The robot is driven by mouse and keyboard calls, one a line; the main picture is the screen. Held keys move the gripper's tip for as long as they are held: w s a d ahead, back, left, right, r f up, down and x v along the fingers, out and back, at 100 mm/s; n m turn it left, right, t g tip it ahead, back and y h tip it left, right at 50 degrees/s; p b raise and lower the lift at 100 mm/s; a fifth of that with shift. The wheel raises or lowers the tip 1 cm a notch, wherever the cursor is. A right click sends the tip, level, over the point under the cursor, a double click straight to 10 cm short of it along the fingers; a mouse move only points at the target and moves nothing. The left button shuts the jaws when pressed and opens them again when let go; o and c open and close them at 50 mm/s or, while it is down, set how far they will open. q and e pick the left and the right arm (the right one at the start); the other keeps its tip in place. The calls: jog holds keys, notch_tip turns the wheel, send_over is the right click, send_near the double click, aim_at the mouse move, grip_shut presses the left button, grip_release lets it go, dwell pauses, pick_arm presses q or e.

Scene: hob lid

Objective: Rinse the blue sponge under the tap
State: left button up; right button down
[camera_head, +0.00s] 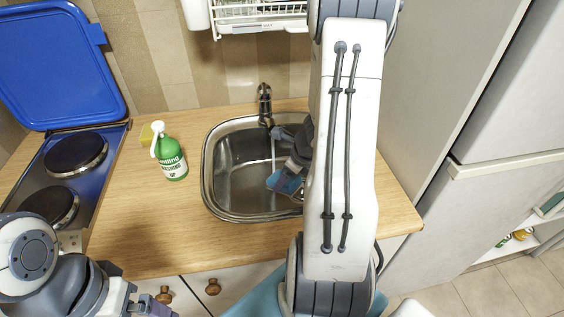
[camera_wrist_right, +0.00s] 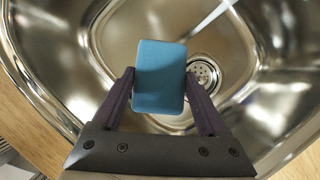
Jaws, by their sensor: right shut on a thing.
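The blue sponge (camera_wrist_right: 160,80) is clamped between the fingers of my right gripper (camera_wrist_right: 160,92), over the steel sink. In the head view the sponge (camera_head: 284,181) shows inside the sink (camera_head: 236,205), partly hidden by my right arm. The dark tap (camera_head: 265,105) stands at the back rim of the sink. A thin stream of water (camera_head: 273,150) falls from it. In the wrist view the stream (camera_wrist_right: 208,20) comes down beside the sponge, near the drain; I cannot tell whether they touch. My left gripper (camera_head: 150,305) is at the bottom left, mostly cut off, its fingers unclear.
A green spray bottle (camera_head: 171,158) stands left of the sink, with a yellow item (camera_head: 146,134) behind it. The hob (camera_head: 75,170) with its raised blue lid (camera_head: 60,65) is further left. A dish rack (camera_head: 258,18) hangs above. Counter in front of the sink is clear.

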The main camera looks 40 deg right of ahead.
jog(key=shift+s+a+r+p, duration=0.25)
jog(key=shift+s+a+r, duration=0.5)
jog(key=shift+s+r, duration=0.25)
jog(key=shift+s+a+r+p, duration=0.25)
jog(key=shift+s+a+r, duration=0.5)
jog(key=shift+s+r, duration=0.25)
